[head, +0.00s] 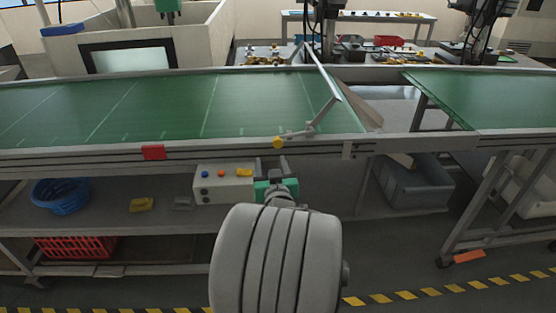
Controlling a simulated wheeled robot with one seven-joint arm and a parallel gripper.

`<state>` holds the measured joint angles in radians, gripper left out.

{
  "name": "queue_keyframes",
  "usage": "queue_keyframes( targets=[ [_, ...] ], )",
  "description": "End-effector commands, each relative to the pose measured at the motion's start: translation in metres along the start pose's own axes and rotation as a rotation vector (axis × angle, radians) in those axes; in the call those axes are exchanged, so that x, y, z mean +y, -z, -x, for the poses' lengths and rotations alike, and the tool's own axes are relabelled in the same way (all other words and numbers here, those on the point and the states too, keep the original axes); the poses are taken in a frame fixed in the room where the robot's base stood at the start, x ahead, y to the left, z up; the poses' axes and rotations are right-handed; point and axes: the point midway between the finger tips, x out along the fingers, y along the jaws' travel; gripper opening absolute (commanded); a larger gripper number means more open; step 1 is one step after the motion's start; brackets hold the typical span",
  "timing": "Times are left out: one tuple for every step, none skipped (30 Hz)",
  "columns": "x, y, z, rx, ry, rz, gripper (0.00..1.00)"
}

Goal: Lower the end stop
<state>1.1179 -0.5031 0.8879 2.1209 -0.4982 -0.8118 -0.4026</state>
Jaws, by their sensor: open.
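The end stop (323,72) is a pale, narrow bar that stands raised and tilted across the right end of the left green conveyor belt. A grey lever (298,133) runs from its near side down to a yellow knob (278,142) at the conveyor's front rail. My gripper (272,161) is in front of the rail, just below the knob. Its two grey fingers point up and away, apart, with nothing seen between them. The knob appears just above the fingertips; I cannot tell the exact depth between them. My arm hides part of the gripper's base.
A control box (222,186) with coloured buttons sits close left of my gripper. The left belt (160,106) is empty; a gap separates it from the right belt (500,98). A grey bin (415,188) stands below the gap. A red block (153,152) is on the front rail.

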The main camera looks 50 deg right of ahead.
Motion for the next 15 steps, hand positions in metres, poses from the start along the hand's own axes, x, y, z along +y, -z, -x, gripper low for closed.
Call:
queue_keyframes(
  targets=[
    [0.018,-0.003,0.002,0.029,-0.042,-0.007,0.54],
    [0.023,-0.002,0.002,0.043,-0.056,-0.008,0.54],
    [0.028,0.0,0.001,0.054,-0.068,-0.009,0.54],
    [0.029,0.001,-0.001,0.056,-0.07,-0.01,0.54],
    [0.029,0.002,-0.004,0.057,-0.07,-0.01,0.54],
    [0.029,0.004,-0.009,0.057,-0.068,-0.01,0.54],
    [0.029,0.004,-0.014,0.056,-0.068,-0.009,0.54],
    [0.029,0.004,-0.019,0.056,-0.067,-0.009,0.54],
    [0.029,0.005,-0.027,0.056,-0.067,-0.009,0.54],
    [0.029,0.005,-0.033,0.056,-0.066,-0.009,0.54],
    [0.03,0.005,-0.039,0.055,-0.067,-0.009,0.54],
    [0.03,0.005,-0.046,0.054,-0.067,-0.01,0.54],
    [0.03,0.006,-0.052,0.055,-0.066,-0.009,0.54],
    [0.031,0.005,-0.057,0.054,-0.067,-0.009,0.54],
    [0.032,0.006,-0.062,0.055,-0.067,-0.01,0.54]
  ],
)
